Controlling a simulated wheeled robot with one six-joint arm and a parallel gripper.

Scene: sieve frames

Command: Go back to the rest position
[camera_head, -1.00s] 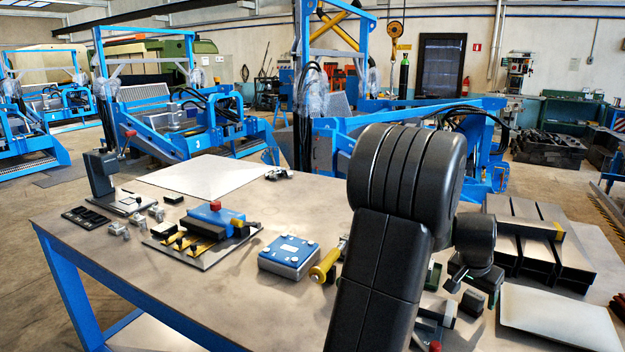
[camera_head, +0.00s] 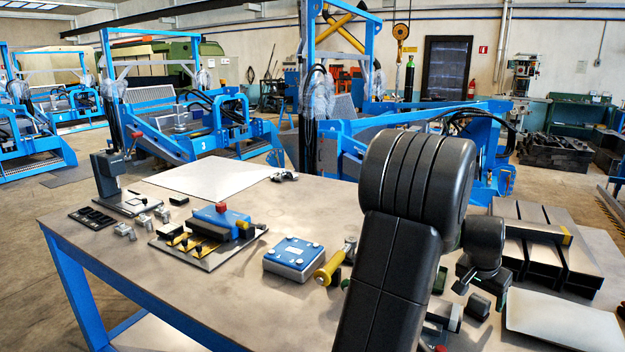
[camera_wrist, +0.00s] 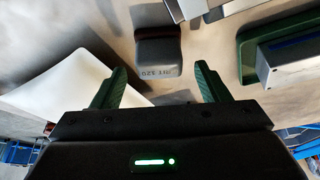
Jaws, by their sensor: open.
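My gripper (camera_wrist: 158,88) shows in the wrist view with its two green fingers wide apart and nothing between them. A dark block marked "320" (camera_wrist: 158,55) lies on the table ahead of the fingertips, apart from them. In the head view my black arm stands at the right of centre and hides part of the table; the gripper itself is hard to make out there.
The table (camera_head: 190,290) holds a blue-topped block (camera_head: 293,258), a yellow-handled tool (camera_head: 330,268), a blue fixture on a plate (camera_head: 218,222), dark channels (camera_head: 535,250) and a pale sheet (camera_head: 562,320). A white sheet (camera_head: 210,178) lies at the back left.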

